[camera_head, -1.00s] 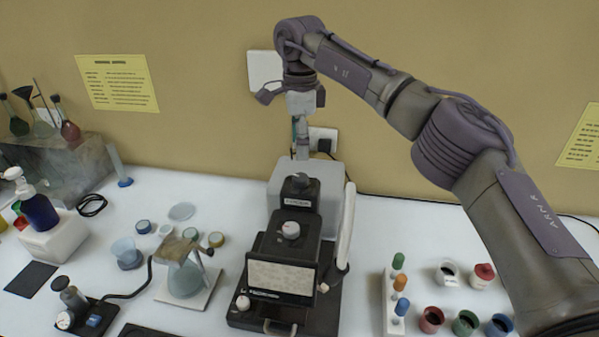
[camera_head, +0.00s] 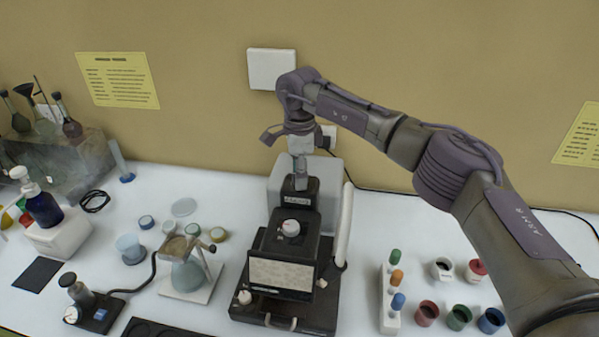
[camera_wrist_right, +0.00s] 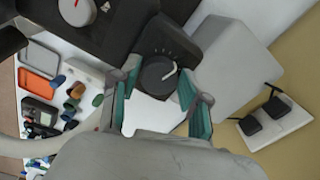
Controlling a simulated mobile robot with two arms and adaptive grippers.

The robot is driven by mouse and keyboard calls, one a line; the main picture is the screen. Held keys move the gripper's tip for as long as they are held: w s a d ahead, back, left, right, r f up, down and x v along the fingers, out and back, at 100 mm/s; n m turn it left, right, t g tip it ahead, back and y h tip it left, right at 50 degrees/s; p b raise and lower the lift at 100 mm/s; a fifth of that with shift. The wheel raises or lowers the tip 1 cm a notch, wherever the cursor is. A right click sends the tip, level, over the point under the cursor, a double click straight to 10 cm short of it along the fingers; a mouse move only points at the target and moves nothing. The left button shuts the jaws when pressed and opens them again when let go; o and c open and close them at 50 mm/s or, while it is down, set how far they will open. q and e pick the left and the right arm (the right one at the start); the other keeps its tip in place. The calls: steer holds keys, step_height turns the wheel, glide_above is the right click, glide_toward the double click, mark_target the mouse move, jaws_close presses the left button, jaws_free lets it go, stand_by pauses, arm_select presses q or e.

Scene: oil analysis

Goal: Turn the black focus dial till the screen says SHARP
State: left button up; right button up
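The black focus dial (camera_wrist_right: 157,76) has a white pointer line and sits on the raised rear block of the black instrument (camera_head: 262,245). In the right wrist view my right gripper (camera_wrist_right: 160,80) is open, its teal-padded fingers on either side of the dial. I cannot tell whether they touch it. In the head view my right gripper (camera_head: 300,178) points down over the block and hides the dial. The instrument's pale front panel (camera_head: 281,275) shows no word that I can read. My left gripper is not in view.
A grey box (camera_head: 325,190) stands right behind the dial, and a white tube (camera_head: 344,225) rises at the instrument's right. A second, pale-topped knob (camera_head: 290,228) is in front. A flask (camera_head: 187,275) stands left; a vial rack (camera_head: 391,305) and coloured cups stand right.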

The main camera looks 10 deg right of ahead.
steer(key=c, duration=0.6)
steer(key=shift+c, duration=0.2)
steer(key=shift+m, duration=0.3)
steer(key=shift+m+b, duration=0.95)
steer(key=shift+m, duration=0.25)
steer(key=shift+r+m+b, duration=0.15)
steer(key=shift+m+b, duration=0.7)
steer(key=shift+m, duration=1.35)
steer(key=shift+w, duration=0.1)
steer(key=o, duration=1.1)
steer(key=shift+o, duration=0.2)
